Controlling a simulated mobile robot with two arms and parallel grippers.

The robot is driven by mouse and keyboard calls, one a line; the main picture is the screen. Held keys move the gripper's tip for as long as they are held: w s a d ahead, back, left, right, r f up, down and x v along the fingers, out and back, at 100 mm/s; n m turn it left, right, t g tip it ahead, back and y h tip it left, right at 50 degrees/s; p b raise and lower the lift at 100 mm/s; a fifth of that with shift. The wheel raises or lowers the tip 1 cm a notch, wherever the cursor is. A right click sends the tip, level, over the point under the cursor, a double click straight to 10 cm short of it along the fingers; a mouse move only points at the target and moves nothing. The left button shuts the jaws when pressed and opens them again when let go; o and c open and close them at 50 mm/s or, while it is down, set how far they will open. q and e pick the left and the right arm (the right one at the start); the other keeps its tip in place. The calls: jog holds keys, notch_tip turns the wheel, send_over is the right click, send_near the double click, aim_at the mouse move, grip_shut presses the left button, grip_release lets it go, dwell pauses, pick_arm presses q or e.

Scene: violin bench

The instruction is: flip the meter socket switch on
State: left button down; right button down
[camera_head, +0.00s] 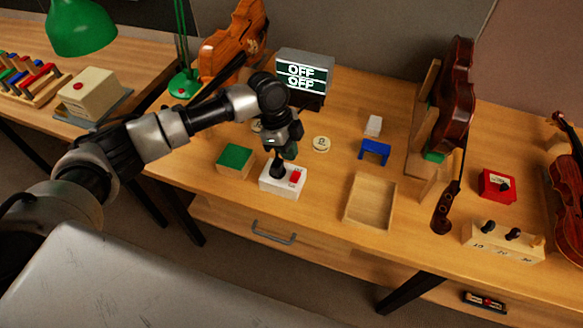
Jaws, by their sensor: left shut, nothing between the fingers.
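A white box with a red switch (295,176) on its top, which looks like the meter socket (287,191), sits near the front edge of the bench. My left gripper (277,171) points down over the left part of the box, left of the red switch. Its fingers are shut with nothing between them and hide part of the box top. I cannot tell whether the tips touch the box. My right gripper is not in view.
A green-topped block (235,161) stands left of the box, and an empty wooden tray (370,203) lies to its right. A blue bracket (374,152), a round disc (321,144) and a white block (374,125) are behind. Violins stand at the back and right.

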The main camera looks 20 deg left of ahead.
aim_at(294, 179)
pick_arm(q)
jog(key=x, duration=0.2)
jog(key=p+x, duration=0.1)
jog(key=x, duration=0.3)
jog(key=shift+s+a+f+p, duration=0.1)
jog(key=shift+a+p, duration=0.3)
jog(key=shift+s+f, duration=0.1)
jog(key=shift+f, duration=0.65)
jog(key=shift+f, duration=0.1)
